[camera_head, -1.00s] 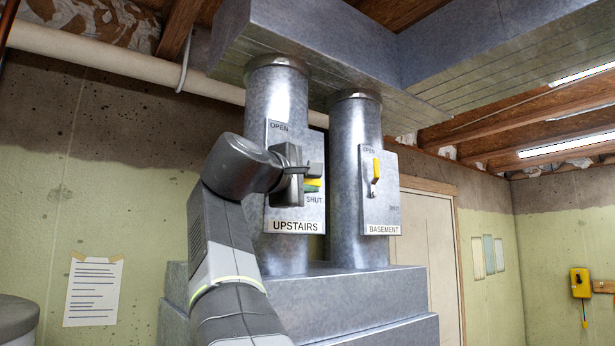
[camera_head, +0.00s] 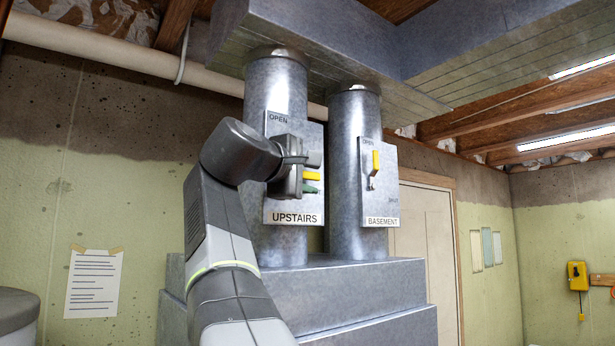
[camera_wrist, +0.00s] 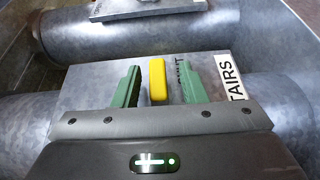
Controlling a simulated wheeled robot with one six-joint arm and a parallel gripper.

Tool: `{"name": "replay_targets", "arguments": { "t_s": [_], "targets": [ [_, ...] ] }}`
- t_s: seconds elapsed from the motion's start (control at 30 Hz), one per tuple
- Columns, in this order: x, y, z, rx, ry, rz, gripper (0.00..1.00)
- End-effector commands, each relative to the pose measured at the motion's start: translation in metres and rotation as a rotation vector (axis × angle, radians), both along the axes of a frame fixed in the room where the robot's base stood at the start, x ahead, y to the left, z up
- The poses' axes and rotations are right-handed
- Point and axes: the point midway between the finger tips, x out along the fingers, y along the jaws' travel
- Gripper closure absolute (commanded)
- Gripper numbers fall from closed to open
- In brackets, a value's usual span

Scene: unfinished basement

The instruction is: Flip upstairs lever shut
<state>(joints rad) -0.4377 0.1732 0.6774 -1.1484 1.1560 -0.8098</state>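The upstairs panel (camera_head: 275,202) is a grey plate on the left duct, with OPEN at its top. In the wrist view the lever (camera_wrist: 157,80) stands between my gripper's green fingers (camera_wrist: 160,86), with a gap on each side. The word SHUT (camera_wrist: 182,68) is partly hidden by one finger there. My gripper (camera_head: 311,175) is open around the lever and does not appear to grip it. The lever's base is hidden in the head view.
The basement panel (camera_head: 383,205) is on the right duct close by, its yellow lever (camera_head: 376,163) up near OPEN. A large metal duct (camera_head: 440,75) hangs overhead, and a stepped metal housing (camera_head: 370,285) stands below. Open room lies to the right.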

Motion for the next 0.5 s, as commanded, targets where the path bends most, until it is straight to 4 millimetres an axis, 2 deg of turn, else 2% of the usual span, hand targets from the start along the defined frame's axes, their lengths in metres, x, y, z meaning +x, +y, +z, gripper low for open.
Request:
{"name": "replay_targets", "arguments": {
  "t_s": [0.27, 0.5],
  "targets": [
    [-0.009, 0.006, 0.0, -0.001, -0.002, 0.002, 0.62],
    [-0.041, 0.026, 0.0, -0.001, -0.003, 0.006, 0.62]
  ]
}}
